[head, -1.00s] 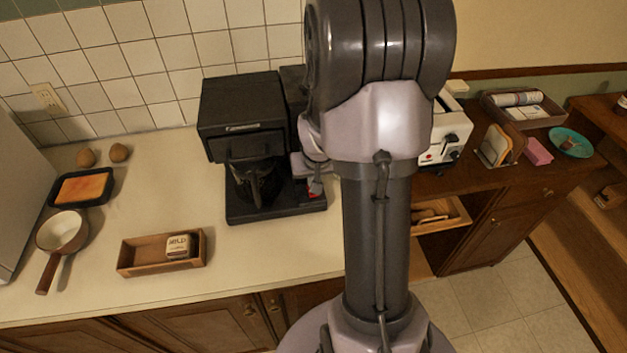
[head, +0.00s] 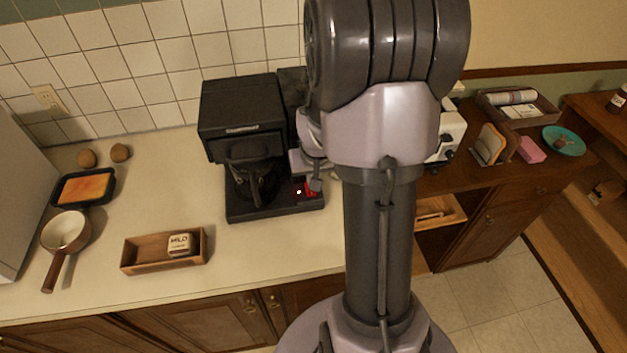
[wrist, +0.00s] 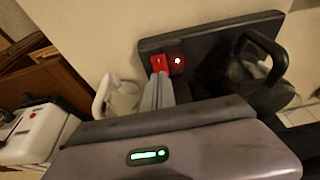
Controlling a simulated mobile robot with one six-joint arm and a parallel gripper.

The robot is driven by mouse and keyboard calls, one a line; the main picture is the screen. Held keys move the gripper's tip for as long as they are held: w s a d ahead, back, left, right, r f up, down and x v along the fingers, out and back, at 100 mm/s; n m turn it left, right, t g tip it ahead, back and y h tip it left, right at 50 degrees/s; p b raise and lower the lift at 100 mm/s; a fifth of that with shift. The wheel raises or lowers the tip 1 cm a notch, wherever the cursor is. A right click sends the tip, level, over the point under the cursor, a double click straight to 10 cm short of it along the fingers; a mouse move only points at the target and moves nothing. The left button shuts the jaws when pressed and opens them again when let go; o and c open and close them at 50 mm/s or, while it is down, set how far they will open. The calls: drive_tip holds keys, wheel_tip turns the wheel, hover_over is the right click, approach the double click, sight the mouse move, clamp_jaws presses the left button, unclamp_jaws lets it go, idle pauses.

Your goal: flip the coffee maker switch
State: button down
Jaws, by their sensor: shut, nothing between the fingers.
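The black coffee maker (head: 243,108) stands on the counter against the tiled wall, with a dark carafe (head: 254,182) in it. Its red switch (wrist: 159,63) is at the end of its base, and it also shows in the head view (head: 310,187). The switch's exact tilt is unclear.
A wooden tray (head: 130,256) with a small block labelled MILD (head: 179,244) lies left of the coffee maker, beyond it a saucepan (head: 66,232). A white toaster (head: 449,135) stands to the right. In the wrist view, a white cup-like thing (wrist: 120,97) is close beside my fingers.

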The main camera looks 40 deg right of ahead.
drive_tip(key=p+v, duration=0.1)
drive_tip(key=v, duration=0.9)
drive_tip(key=shift+r+p, duration=0.35)
drive_tip(key=shift+p, duration=0.05)
drive_tip(key=shift+s, duration=0.15)
drive_tip(key=b+x, duration=0.1)
drive_tip(key=x, duration=0.3)
drive_tip(key=b+x, duration=0.1)
drive_tip(key=x, duration=0.4)
drive_tip(key=w+b+x, duration=0.1)
drive_tip(key=x, duration=0.4)
drive_tip(key=shift+w+a+r+b, duration=0.1)
drive_tip(key=shift+a+b, duration=0.2)
drive_tip(key=shift+b, duration=0.05)
